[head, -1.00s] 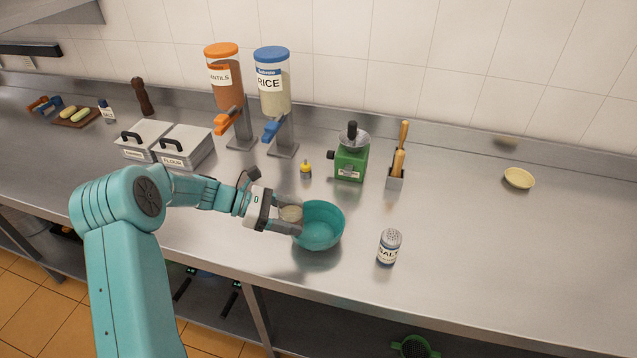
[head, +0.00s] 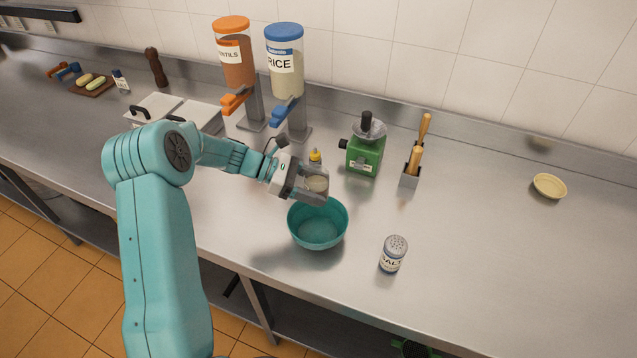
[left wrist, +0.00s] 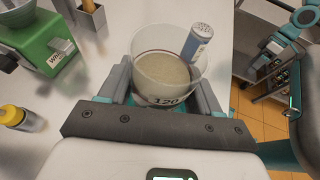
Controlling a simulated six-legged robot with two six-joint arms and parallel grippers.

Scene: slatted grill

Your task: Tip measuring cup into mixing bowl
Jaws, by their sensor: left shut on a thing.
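My left gripper (head: 310,186) is shut on the clear measuring cup (head: 317,184). The cup holds pale, grainy contents, and "120" shows on its side in the left wrist view (left wrist: 165,72). It looks roughly upright. The teal mixing bowl (head: 318,228) stands on the steel counter. In the head view, the cup and fingers appear just above the bowl's back rim. The bowl's visible inside looks empty. Part of my right arm (left wrist: 288,38) shows in the left wrist view, but its jaws cannot be made out.
A salt shaker (head: 393,254) stands right of the bowl. Behind are a green grinder (head: 364,153), a utensil holder (head: 410,177), a small yellow-topped bottle (head: 315,157) and the rice dispenser (head: 285,75). A small pale bowl (head: 549,186) sits far right. The right counter is mostly clear.

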